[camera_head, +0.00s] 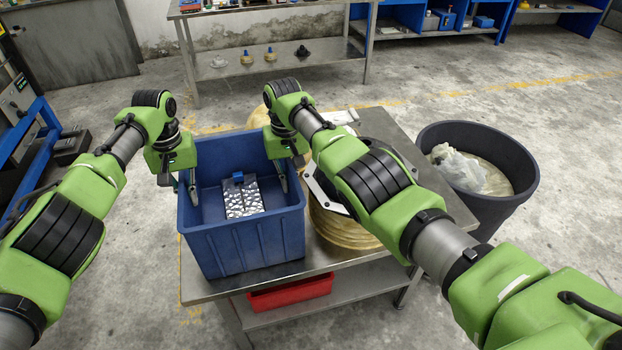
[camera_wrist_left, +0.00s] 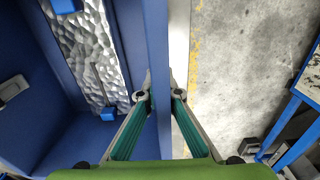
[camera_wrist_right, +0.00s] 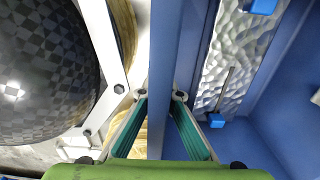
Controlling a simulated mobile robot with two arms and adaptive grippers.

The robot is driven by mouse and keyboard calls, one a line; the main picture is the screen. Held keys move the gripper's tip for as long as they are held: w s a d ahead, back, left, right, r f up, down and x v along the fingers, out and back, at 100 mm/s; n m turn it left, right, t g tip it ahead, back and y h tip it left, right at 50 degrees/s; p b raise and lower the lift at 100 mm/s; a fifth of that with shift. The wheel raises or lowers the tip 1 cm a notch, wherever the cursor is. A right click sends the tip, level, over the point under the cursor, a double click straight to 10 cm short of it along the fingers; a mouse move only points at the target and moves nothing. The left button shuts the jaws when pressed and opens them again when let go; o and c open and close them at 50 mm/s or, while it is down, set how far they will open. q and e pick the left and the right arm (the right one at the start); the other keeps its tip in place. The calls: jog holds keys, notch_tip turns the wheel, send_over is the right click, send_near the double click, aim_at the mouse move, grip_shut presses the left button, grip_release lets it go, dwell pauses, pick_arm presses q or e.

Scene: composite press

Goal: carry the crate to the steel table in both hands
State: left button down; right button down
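The blue crate (camera_head: 250,245) is upright at the left end of the near metal-topped table (camera_head: 325,262). It looks to rest on the top. Inside lies a silvery dimpled block (camera_head: 243,198) with blue parts; it also shows in both wrist views. My left gripper (camera_head: 180,182) is at the crate's left wall, with one finger on each side of the wall (camera_wrist_left: 157,50) in the left wrist view. My right gripper (camera_head: 290,172) straddles the right wall (camera_wrist_right: 162,50) in the same way. Both pairs of fingertips close in on the walls.
A yellowish round mould (camera_head: 345,228) with a grey frame stands close right of the crate. A dark bin (camera_head: 480,205) stands right of the table. A red tray (camera_head: 290,293) lies on the lower shelf. Another metal table (camera_head: 275,18) stands at the back; the floor between is clear.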

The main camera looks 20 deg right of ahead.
aim_at(288, 161)
pick_arm(q)
jog(key=c, duration=2.5)
grip_release()
jog(key=shift+a+f, duration=0.15)
pick_arm(e)
jog(key=c, duration=2.5)
grip_release()
jog(key=shift+d+f, duration=0.15)
jog(key=shift+f, duration=0.05)
pick_arm(q)
jog(key=shift+o, duration=1.3)
pick_arm(e)
jog(key=shift+o, duration=1.3)
jog(key=shift+s+r, duration=0.1)
pick_arm(q)
jog(key=shift+r, duration=0.2)
notch_tip(288, 161, up, 12)
jog(key=shift+f, duration=0.2)
jog(key=shift+r, duration=0.1)
pick_arm(e)
jog(key=shift+r, duration=0.3)
notch_tip(288, 161, up, 11)
jog(key=shift+r, duration=0.2)
